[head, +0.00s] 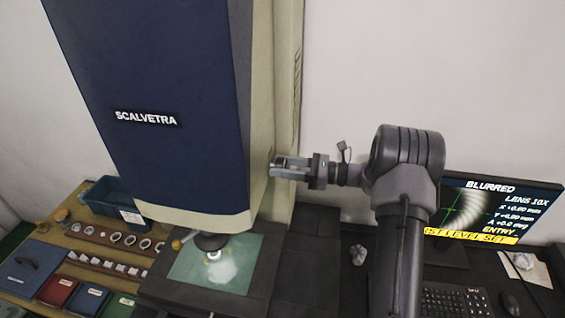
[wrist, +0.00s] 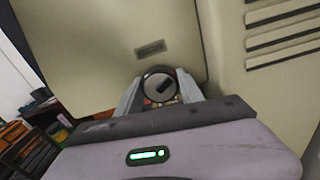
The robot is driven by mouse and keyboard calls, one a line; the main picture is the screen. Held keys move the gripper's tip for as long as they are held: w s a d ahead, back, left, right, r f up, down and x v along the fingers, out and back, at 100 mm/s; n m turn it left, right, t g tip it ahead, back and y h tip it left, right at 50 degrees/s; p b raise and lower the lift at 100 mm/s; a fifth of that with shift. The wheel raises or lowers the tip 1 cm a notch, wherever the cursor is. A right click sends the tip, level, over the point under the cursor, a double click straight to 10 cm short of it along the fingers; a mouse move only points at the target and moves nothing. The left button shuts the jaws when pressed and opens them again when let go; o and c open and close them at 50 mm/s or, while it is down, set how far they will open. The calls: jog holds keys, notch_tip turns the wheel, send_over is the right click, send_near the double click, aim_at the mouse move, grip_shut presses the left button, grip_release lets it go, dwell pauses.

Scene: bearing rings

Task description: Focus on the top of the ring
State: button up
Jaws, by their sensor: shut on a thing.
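The tall blue and cream measuring machine (head: 160,110) marked SCALVETRA stands at the centre left in the head view. Its lens (head: 211,241) hangs over the lit glass stage (head: 197,262). A bright glare lies under the lens, and I cannot make out the ring there. My gripper (head: 275,167) is at the machine's right side. The monitor (head: 480,207) reads BLURRED, LENS 10X, and shows a soft, out-of-focus ring arc.
Wooden racks of rings (head: 115,238), a dark blue bin (head: 108,198) and coloured boxes (head: 57,291) stand at the left. A keyboard (head: 455,300) and mouse (head: 511,303) lie at the lower right. A crumpled lump (head: 358,254) sits beside my arm.

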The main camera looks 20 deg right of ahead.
jog(key=m+p, duration=0.2)
jog(key=m, duration=0.2)
jog(key=shift+r, duration=0.1)
jog(key=shift+m+p, duration=0.55)
jog(key=shift+m, duration=1.05)
jog(key=o, duration=1.4)
jog(key=b+v, duration=0.1)
jog(key=v, duration=1.6)
jog(key=shift+s+d+b, duration=0.15)
jog(key=shift+s+b, duration=0.05)
jog(key=shift+b, duration=0.1)
